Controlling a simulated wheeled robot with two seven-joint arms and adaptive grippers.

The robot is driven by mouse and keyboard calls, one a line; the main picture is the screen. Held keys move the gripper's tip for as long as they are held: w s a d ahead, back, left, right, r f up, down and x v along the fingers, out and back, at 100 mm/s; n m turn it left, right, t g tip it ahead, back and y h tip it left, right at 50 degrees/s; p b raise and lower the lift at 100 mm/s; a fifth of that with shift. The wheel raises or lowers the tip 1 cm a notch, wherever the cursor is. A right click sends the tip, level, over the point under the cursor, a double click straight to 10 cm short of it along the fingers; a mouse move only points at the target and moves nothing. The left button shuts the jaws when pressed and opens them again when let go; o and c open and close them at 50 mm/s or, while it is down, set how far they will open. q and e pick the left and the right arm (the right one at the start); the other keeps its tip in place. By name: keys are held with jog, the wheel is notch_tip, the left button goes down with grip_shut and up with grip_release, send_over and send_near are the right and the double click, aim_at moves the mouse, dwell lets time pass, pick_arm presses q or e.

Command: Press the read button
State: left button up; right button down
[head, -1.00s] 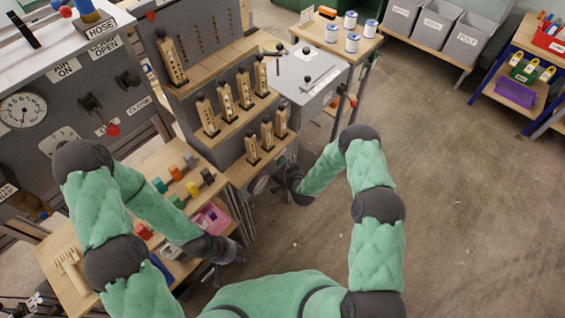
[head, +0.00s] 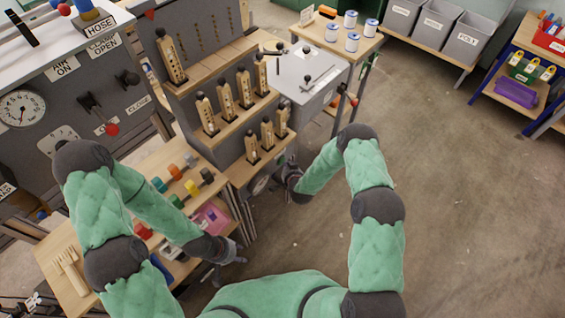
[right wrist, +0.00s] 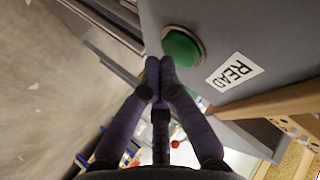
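The green read button (right wrist: 183,46) sits in a round rim on a grey panel in the right wrist view, with a white READ label (right wrist: 235,72) beside it. My right gripper (right wrist: 159,68) has its two fingertips together, with nothing between them. The tips appear right by the button's lower left edge; I cannot tell whether they touch it.
The grey cabinet (head: 229,145) has wooden shelves with several upright wooden pieces. A wooden bench (head: 65,285) with coloured blocks and a pink tray (head: 212,218) lies at the left. A table with several spools stands behind. The floor at the right (head: 455,220) is clear.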

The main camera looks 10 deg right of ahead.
jog(key=shift+w+a, duration=0.25)
jog(key=shift+w, duration=0.15)
dwell(0.9)
jog(key=shift+s, duration=0.1)
jog(key=shift+s+d, duration=0.5)
jog(key=shift+s, duration=0.1)
jog(key=s+d, duration=0.1)
jog(key=s, duration=0.1)
jog(key=s+d, duration=0.2)
dwell(0.7)
dwell(0.6)
